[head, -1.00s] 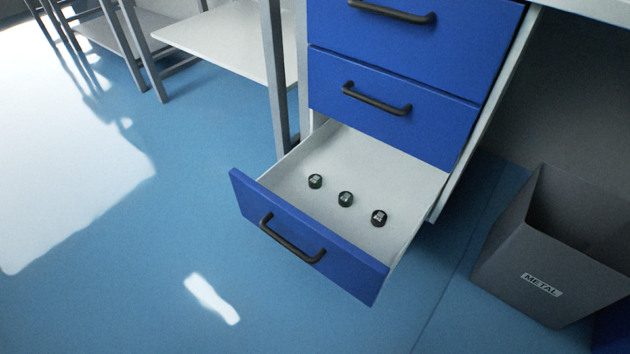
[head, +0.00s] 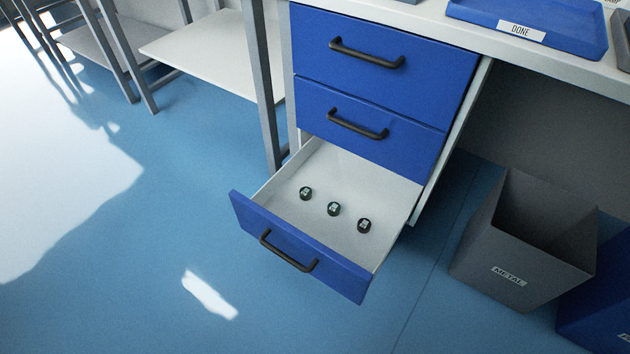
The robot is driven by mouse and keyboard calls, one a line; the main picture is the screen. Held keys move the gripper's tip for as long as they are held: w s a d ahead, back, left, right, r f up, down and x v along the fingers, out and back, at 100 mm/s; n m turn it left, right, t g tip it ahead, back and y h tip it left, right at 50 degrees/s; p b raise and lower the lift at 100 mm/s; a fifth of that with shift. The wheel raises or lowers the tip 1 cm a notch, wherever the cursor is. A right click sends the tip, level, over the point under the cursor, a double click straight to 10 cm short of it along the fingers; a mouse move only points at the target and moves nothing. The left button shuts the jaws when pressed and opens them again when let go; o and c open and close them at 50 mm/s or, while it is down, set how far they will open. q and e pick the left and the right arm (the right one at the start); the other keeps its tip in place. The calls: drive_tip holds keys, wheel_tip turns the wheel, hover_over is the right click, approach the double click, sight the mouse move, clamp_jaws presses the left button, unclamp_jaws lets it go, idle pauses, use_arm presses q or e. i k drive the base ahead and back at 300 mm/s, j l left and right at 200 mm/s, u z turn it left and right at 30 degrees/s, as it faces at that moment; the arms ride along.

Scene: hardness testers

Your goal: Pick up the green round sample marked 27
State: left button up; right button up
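Three small dark round samples lie in a row in the open bottom drawer (head: 338,160). The left sample (head: 306,194) and the middle sample (head: 333,209) look dark green. The right sample (head: 364,226) looks black. Each has a pale label on top, too small to read, so I cannot tell which is marked 27. Neither of my grippers is in view.
Two shut blue drawers (head: 385,75) are above the open one. A blue tray marked DONE (head: 560,38) stands on the worktop at upper right. A grey METAL bin (head: 478,258) and a blue bin (head: 590,320) stand on the floor at right. The floor in front is clear.

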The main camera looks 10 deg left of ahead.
sight(305, 193)
drive_tip(key=i+j+z, duration=0.5)
drive_tip(key=j+z, duration=0.25)
drive_tip(key=j, duration=0.2)
drive_tip(key=i, duration=0.05)
